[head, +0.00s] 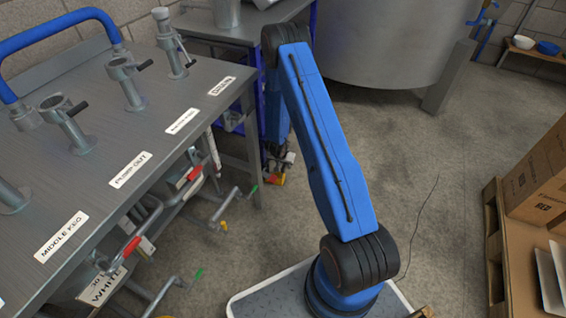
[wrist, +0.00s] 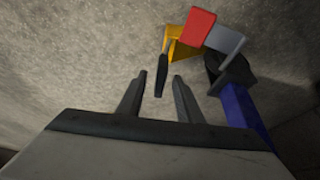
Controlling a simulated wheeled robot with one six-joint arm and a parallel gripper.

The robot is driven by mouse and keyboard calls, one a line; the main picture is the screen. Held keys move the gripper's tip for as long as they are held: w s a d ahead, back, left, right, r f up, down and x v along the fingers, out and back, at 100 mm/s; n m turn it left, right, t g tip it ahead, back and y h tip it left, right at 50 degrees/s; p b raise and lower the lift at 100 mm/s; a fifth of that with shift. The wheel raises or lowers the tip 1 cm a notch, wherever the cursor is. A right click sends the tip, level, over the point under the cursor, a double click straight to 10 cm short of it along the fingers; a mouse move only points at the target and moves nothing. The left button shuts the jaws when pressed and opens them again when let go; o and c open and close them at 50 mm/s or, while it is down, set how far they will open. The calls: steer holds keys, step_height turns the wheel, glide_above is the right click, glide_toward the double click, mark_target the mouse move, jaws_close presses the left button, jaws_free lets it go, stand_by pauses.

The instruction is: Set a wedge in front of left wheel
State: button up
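A small yellow wedge-like piece (wrist: 184,47) lies on the floor in the wrist view, with a red block (wrist: 200,27) and a grey piece (wrist: 226,40) against it. In the head view the yellow and red piece (head: 276,179) shows small below my gripper (head: 283,160). In the wrist view my gripper (wrist: 160,76) has its two fingers apart. A thin dark piece (wrist: 161,76) shows between and beyond the fingertips; I cannot tell what it belongs to. A dark rounded part (wrist: 229,73), possibly a wheel, sits at the end of a blue post (wrist: 246,112), right of the fingers.
A grey metal bench (head: 110,170) with labelled pipe stubs stands on the left, with red and green valve handles beneath. A large steel tank (head: 390,40) stands behind. Cardboard boxes (head: 540,175) rest on a wooden pallet (head: 520,260) at right.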

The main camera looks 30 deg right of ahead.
steer(key=v, duration=1.7)
steer(key=shift+s+a+r, duration=0.1)
steer(key=shift+s, duration=0.1)
